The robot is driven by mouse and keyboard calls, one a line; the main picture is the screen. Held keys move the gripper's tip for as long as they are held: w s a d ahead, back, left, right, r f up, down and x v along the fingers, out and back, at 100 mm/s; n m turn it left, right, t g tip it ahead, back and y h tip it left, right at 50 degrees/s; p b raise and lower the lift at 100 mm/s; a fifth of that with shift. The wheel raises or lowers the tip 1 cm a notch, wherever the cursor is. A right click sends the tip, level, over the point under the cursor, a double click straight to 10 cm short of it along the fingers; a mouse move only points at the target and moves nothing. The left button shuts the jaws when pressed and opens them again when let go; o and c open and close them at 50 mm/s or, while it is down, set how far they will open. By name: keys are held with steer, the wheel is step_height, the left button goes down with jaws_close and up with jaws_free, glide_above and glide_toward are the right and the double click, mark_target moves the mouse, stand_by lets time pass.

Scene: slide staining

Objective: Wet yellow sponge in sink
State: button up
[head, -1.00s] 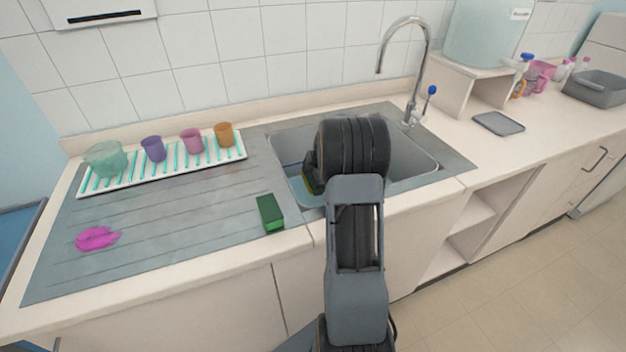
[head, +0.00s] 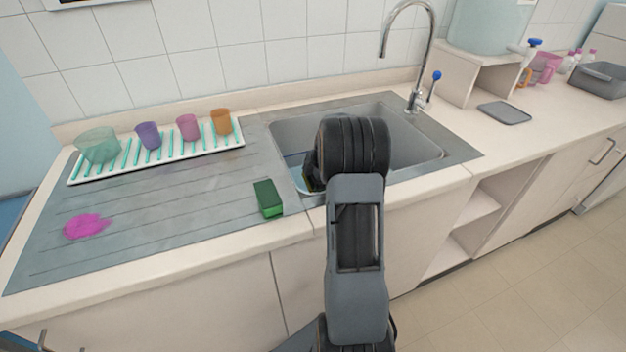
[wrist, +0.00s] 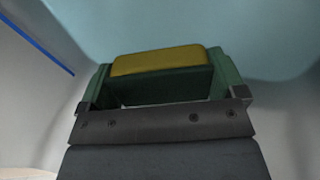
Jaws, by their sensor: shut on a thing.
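The yellow sponge (wrist: 158,61), with a dark green layer below the yellow one, sits between the two green fingers of my gripper (wrist: 160,72) in the wrist view. My gripper is shut on it. In the head view my arm reaches into the left part of the sink (head: 412,145), and its wrist hides most of the gripper and sponge. A pale blue surface lies beyond the sponge in the wrist view; I cannot tell whether the sponge touches it. The faucet (head: 429,50) stands behind the sink.
A green sponge (head: 268,199) lies on the drainboard just left of the sink, near my arm. A pink item (head: 86,227) lies farther left. A white rack (head: 165,157) holds several cups behind them. A grey tray (head: 504,112) lies on the right counter.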

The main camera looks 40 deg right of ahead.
step_height(320, 180, up, 21)
steer(key=p, duration=1.1)
stand_by(0.9)
stand_by(2.0)
steer(key=shift+r+p, duration=1.25)
steer(key=shift+r, duration=0.75)
